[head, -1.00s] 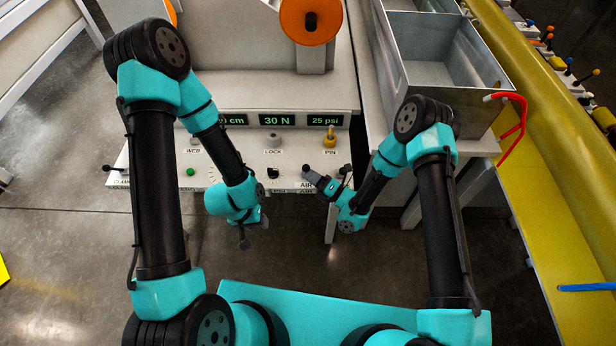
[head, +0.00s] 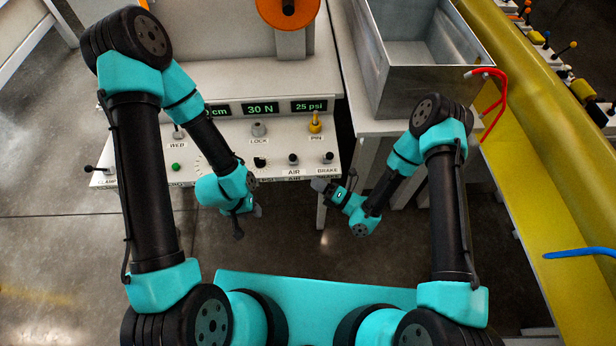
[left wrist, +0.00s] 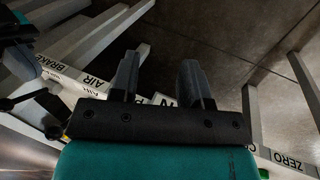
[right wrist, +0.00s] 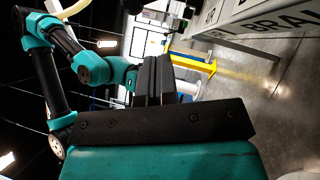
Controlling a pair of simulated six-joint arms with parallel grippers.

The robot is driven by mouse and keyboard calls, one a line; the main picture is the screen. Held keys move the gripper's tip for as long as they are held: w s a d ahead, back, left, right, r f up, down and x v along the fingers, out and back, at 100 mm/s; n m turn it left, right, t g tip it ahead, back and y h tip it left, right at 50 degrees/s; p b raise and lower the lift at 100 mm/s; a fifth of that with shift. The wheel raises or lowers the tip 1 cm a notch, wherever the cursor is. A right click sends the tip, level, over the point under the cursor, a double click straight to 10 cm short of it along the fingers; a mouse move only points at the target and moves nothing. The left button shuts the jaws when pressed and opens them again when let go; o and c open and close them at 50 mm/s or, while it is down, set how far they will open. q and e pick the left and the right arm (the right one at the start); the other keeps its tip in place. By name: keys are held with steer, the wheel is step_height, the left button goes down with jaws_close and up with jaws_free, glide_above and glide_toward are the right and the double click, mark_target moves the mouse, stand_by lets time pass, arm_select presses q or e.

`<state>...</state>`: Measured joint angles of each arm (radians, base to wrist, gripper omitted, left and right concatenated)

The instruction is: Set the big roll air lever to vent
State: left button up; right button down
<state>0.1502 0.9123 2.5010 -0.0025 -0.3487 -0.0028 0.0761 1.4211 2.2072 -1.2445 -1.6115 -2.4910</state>
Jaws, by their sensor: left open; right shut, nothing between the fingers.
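The AIR lever (head: 293,159) is a short black-knobbed lever on the front of the white console, above its AIR label in the head view. The similar BRAKE lever (head: 327,158) stands just to its right. My left gripper (head: 240,222) is open and empty, in front of the console and lower left of the AIR lever; its spread fingers show in the left wrist view (left wrist: 160,82). My right gripper (head: 325,186) is shut and empty, just in front of the console edge below the BRAKE label and apart from both levers. Its closed fingers fill the middle of the right wrist view (right wrist: 155,80).
The console (head: 220,140) also carries a yellow PIN knob (head: 315,123), a grey LOCK knob (head: 258,129) and a green button (head: 175,167). An orange disc (head: 289,10) is above. A metal bin (head: 395,95) stands right. Open floor lies in front.

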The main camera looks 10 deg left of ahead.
steer(key=shift+v, duration=2)
